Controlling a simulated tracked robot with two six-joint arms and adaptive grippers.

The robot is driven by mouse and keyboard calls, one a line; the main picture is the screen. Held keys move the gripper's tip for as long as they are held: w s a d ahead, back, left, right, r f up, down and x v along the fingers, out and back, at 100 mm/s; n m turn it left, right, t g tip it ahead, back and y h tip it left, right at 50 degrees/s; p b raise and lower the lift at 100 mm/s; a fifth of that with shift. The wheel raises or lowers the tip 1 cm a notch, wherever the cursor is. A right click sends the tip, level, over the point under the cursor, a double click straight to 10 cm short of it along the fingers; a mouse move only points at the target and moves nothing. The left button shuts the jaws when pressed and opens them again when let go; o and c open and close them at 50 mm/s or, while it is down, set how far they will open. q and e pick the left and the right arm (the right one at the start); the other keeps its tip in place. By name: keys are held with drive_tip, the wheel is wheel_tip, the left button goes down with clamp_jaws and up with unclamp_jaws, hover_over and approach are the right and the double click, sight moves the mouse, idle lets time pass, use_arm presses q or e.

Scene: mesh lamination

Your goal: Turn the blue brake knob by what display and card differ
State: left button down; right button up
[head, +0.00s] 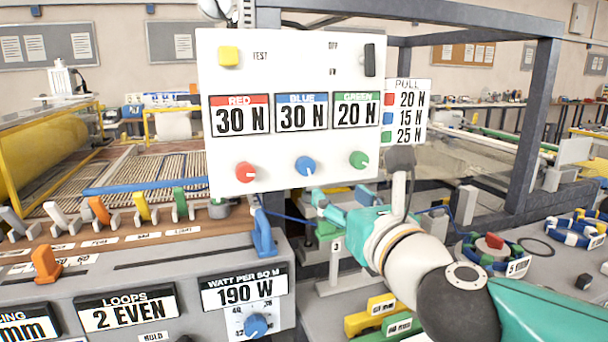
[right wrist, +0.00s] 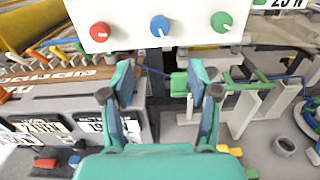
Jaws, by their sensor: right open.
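The blue brake knob (head: 305,166) sits between the red knob (head: 246,172) and the green knob (head: 359,160) on the upright white panel (head: 300,75). Its white mark points roughly downward. The blue display (head: 302,113) above reads 30 N; red reads 30 N and green 20 N. The PULL card (head: 408,112) right of the panel reads red 20 N, blue 15 N, green 25 N. My right gripper (head: 343,195) is below the panel, apart from the knobs. In the right wrist view the gripper (right wrist: 160,75) is open and empty, with the blue knob (right wrist: 159,26) ahead between its fingers.
A yellow button (head: 229,56) and a black switch (head: 370,60) are on the panel's upper part. A blue lever (head: 263,234) stands below the panel. A console reading 190 W (head: 245,292) has another blue knob (head: 256,325). A dark frame post (head: 530,125) stands right.

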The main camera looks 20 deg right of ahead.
sight(309, 166)
drive_tip(key=w, duration=0.5)
drive_tip(key=w+p, duration=0.1)
drive_tip(key=w, duration=1)
drive_tip(key=shift+w+a, duration=0.1)
drive_tip(key=shift+a, duration=0.15)
drive_tip(key=shift+c, duration=0.4)
drive_tip(key=c, duration=1.1)
drive_tip(key=shift+d+r, duration=0.1)
drive_tip(key=shift+d, duration=0.05)
